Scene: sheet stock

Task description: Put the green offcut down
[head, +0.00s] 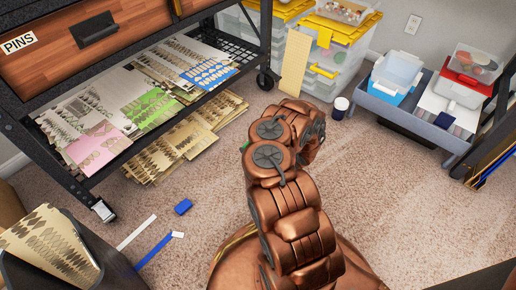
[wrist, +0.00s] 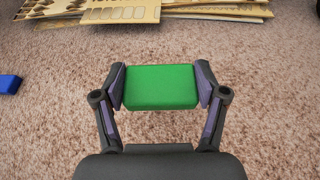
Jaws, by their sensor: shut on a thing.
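The green offcut (wrist: 160,87) is a small bright green block with rounded edges. In the wrist view it sits between the two fingers of my gripper (wrist: 160,88), which is shut on its left and right ends. Beige carpet (wrist: 255,110) shows around and beyond it. I cannot tell how far above the carpet it is held.
A blue block (head: 183,206) lies on the carpet, also at the wrist view's left edge (wrist: 10,84). White and blue strips lie near it. A wheeled rack (head: 104,208) with patterned sheets stands left, clear bins (head: 335,65) behind, a grey tray (head: 430,130) right. Carpet right of my arm is clear.

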